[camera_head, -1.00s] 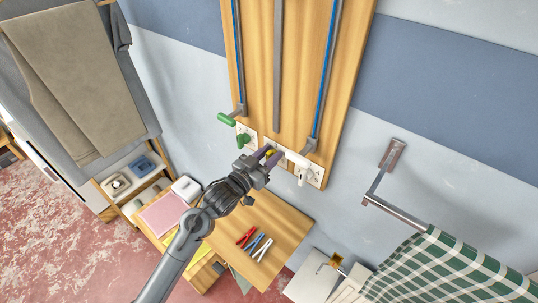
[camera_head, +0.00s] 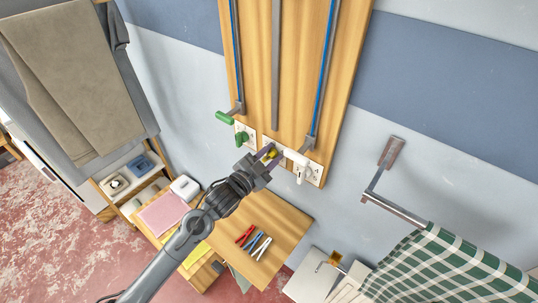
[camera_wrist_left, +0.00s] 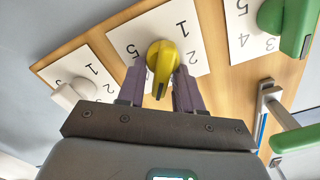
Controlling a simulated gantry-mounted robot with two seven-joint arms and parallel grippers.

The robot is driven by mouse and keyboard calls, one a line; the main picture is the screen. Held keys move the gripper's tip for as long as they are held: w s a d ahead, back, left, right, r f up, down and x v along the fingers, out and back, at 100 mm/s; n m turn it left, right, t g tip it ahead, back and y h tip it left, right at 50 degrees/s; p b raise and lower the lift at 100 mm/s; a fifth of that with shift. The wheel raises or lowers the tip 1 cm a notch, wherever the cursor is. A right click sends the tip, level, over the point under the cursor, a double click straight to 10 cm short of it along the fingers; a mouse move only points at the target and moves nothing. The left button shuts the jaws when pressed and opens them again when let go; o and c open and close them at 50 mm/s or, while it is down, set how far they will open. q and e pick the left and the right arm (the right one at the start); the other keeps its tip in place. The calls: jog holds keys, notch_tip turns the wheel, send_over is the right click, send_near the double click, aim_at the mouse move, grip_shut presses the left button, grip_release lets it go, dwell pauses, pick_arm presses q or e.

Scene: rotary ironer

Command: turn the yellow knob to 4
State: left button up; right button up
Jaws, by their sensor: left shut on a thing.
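The yellow knob (camera_head: 271,154) is on the middle white number plate, low on the wooden wall board. My left gripper (camera_head: 268,155) is at it. In the left wrist view the yellow knob (camera_wrist_left: 162,58) sits between the two purple fingers of the left gripper (camera_wrist_left: 160,80), which is shut on it. The knob's narrow end, with a dark mark, points toward the gripper's palm. On its plate (camera_wrist_left: 120,42) I can read 1, 2 and 5; the other numbers are hidden behind the knob and fingers. My right gripper is not in view.
A green knob (camera_head: 241,138) and a white knob (camera_head: 302,172) flank the yellow one on their own plates. A green lever handle (camera_head: 225,118) and a white lever handle (camera_head: 296,157) are close by.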

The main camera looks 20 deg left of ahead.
pick_arm(q)
jog(key=m, duration=0.3)
jog(key=m+b, duration=0.1)
jog(key=shift+d+f+m, duration=0.2)
jog(key=shift+f+m, duration=0.1)
jog(key=shift+m, duration=0.1)
dwell(0.4)
jog(key=o, duration=0.7)
jog(key=shift+c, duration=0.2)
jog(key=shift+s, duration=0.1)
jog(key=b+v, duration=0.1)
jog(key=v, duration=0.9)
jog(key=shift+s+b, duration=0.3)
jog(key=shift+s, duration=0.05)
